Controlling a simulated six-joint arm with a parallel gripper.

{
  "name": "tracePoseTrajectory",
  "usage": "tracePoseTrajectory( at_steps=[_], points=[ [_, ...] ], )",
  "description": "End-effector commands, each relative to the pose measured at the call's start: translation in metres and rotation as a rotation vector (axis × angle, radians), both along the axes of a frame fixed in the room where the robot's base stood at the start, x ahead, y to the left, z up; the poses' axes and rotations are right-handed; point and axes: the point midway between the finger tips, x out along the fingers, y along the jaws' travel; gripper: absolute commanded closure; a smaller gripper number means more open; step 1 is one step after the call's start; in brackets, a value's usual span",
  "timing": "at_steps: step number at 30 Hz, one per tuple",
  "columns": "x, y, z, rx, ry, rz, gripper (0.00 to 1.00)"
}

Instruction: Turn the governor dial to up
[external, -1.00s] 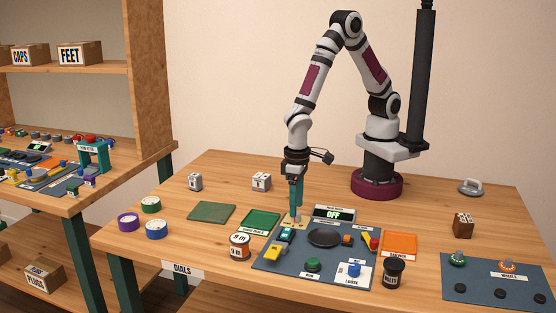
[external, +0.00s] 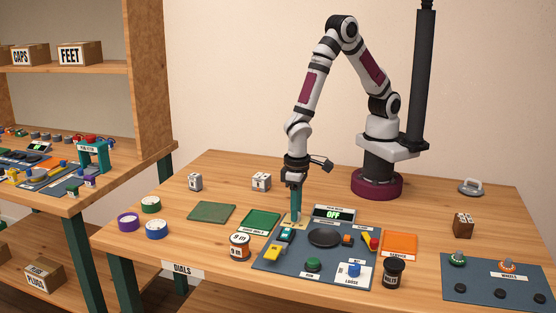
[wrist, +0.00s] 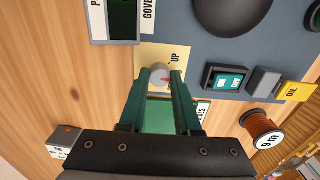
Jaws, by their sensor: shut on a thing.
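The governor dial is a small pale grey knob (wrist: 160,75) with a red mark on top, on a cream plate (wrist: 149,56) at the panel's edge. In the wrist view the word UP is printed on this plate, right of the knob; the rest of its lettering is covered. My gripper (wrist: 161,79) has its two teal fingers on either side of the knob, shut on it. In the external view my gripper (external: 296,217) reaches down to the cream plate (external: 287,220), and its fingers hide the knob.
A display reading OFF (external: 333,214) stands right of my gripper. The blue-grey panel (external: 296,268) also bears a black dome (external: 324,237), a teal rocker switch (external: 287,235) and a yellow part (external: 273,252). A green mat (external: 261,221) lies left of the plate.

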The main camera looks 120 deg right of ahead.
Motion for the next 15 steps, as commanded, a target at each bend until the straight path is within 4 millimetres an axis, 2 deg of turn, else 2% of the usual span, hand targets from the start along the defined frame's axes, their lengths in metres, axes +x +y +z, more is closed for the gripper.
tracePoseTrajectory(
  at_steps=[8, 15],
  points=[
    [0.0004, 0.0003, 0.0004, 0.001, -0.001, 0.062, 1.00],
    [0.0004, 0.0002, 0.0005, 0.000, 0.000, 0.234, 1.00]
  ],
)
